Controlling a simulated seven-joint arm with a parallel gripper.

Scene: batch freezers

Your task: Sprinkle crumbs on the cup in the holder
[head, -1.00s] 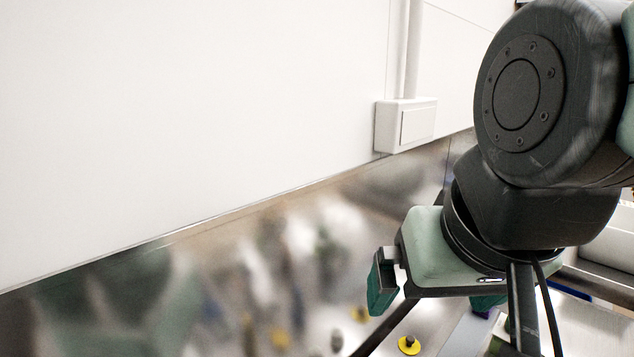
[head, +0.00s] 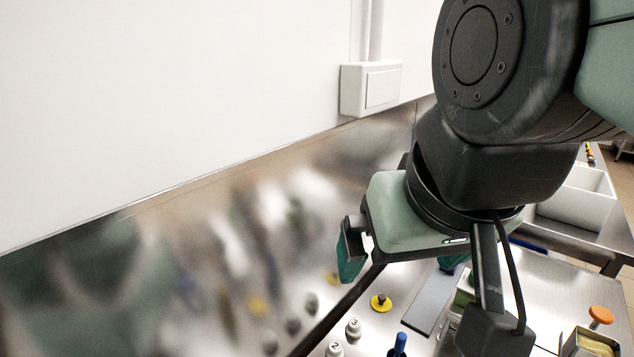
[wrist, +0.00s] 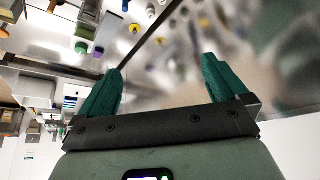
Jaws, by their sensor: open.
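My gripper (head: 402,262) hangs above the steel counter at the right of the head view, with its two green fingers spread apart. In the wrist view its fingers (wrist: 162,66) are also wide apart with nothing between them. I cannot make out the cup, its holder or any crumbs in either view; my arm hides part of the counter.
Numbered white caps (head: 354,327), a yellow disc with a black knob (head: 381,304) and a blue-topped item (head: 398,345) stand on the counter below. An orange knob (head: 600,315) and a white bin (head: 574,203) are right. A reflective steel wall panel (head: 150,265) runs behind.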

